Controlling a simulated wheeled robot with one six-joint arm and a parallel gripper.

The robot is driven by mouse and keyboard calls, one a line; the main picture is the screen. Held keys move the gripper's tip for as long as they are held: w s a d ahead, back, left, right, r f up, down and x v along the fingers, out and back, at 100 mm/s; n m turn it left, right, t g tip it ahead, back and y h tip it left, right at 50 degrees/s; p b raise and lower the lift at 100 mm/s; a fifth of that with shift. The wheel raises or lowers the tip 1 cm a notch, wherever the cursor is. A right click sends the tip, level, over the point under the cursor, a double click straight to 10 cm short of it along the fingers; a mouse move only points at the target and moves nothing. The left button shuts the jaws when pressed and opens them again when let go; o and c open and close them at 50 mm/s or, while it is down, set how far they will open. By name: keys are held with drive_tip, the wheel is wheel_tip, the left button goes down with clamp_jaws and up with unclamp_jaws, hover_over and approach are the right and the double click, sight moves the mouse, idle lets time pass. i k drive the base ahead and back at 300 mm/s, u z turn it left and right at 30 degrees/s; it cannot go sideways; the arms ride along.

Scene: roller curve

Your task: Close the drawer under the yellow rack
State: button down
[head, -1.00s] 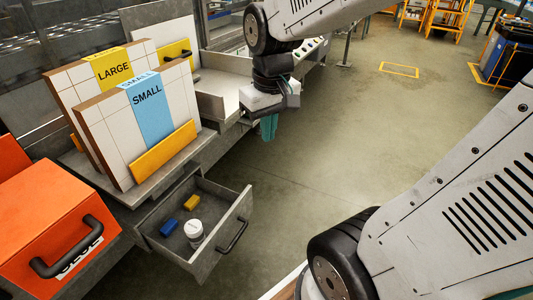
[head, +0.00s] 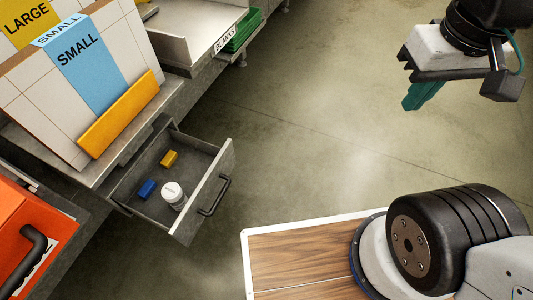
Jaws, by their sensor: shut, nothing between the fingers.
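The drawer (head: 204,190) under the yellow rack is pulled out, with its black bar handle (head: 215,196) on the front panel. Inside lie a blue block (head: 147,189), a yellow block (head: 169,158) and a white round container (head: 173,195). The yellow rack (head: 120,115) stands on the bench above it and holds upright tiled panels labelled SMALL and LARGE. My gripper (head: 410,105), with teal fingers, is shut and empty. It hangs at the upper right, well apart from the drawer and to the right of its front.
An orange box (head: 20,225) with a black handle is at the lower left. A tray labelled BLANKS (head: 205,35) and a green bin (head: 243,30) are at the top. My wooden-topped base is at the bottom. The floor (head: 320,120) between drawer and gripper is clear.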

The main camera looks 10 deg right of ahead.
sight(202, 169)
drive_tip(key=z, duration=0.4)
drive_tip(key=k, duration=0.9)
drive_tip(key=u, duration=1.65)
drive_tip(key=i, duration=0.5)
drive_tip(key=u, duration=0.05)
